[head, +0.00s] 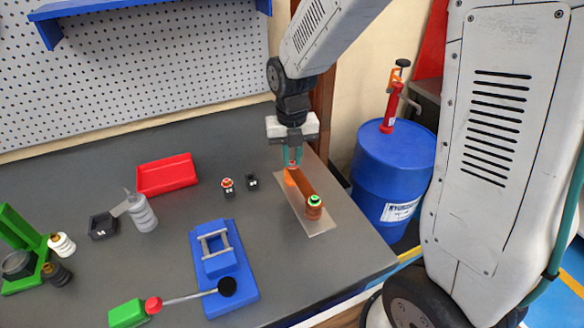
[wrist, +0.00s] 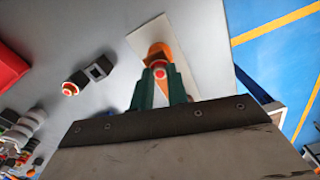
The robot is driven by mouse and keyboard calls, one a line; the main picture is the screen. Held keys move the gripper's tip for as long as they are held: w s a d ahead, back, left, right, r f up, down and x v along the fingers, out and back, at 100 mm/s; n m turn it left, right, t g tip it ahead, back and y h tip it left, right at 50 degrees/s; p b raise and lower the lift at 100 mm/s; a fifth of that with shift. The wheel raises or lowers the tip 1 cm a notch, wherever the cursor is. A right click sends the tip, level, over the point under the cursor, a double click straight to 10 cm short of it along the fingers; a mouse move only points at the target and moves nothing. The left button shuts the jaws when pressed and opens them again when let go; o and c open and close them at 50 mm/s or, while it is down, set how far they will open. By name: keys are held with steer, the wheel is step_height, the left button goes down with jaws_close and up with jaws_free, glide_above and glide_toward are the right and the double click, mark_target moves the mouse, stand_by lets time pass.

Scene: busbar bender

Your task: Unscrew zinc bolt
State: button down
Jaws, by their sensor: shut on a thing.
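My gripper (head: 292,160) points down at the far end of a copper-orange bar (head: 302,186) on a thin metal plate (head: 318,226). In the wrist view my gripper's green fingers (wrist: 160,76) are shut on a small bolt with a red ring and pale centre (wrist: 160,71). The bolt is over the bar's end; whether it is still threaded in cannot be told. A second bolt with a green ring (head: 314,199) stands at the bar's near end. No label shows which bolt is zinc.
A red-ringed piece in a dark holder (head: 228,185) and a small black square block (head: 251,182) are left of the plate. A red tray (head: 167,174), a grey bottle (head: 142,212) and a blue bender with a lever (head: 221,265) lie further left. The bench edge is close on the right.

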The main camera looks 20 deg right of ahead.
steer(key=c, duration=1.6)
jaws_free()
steer(key=shift+c, duration=0.2)
steer(key=m, duration=0.5)
steer(key=shift+m, duration=0.3)
steer(key=m, duration=0.5)
steer(key=shift+m, duration=0.4)
steer(key=shift+m, duration=0.3)
steer(key=m, duration=0.5)
steer(key=shift+s, duration=0.1)
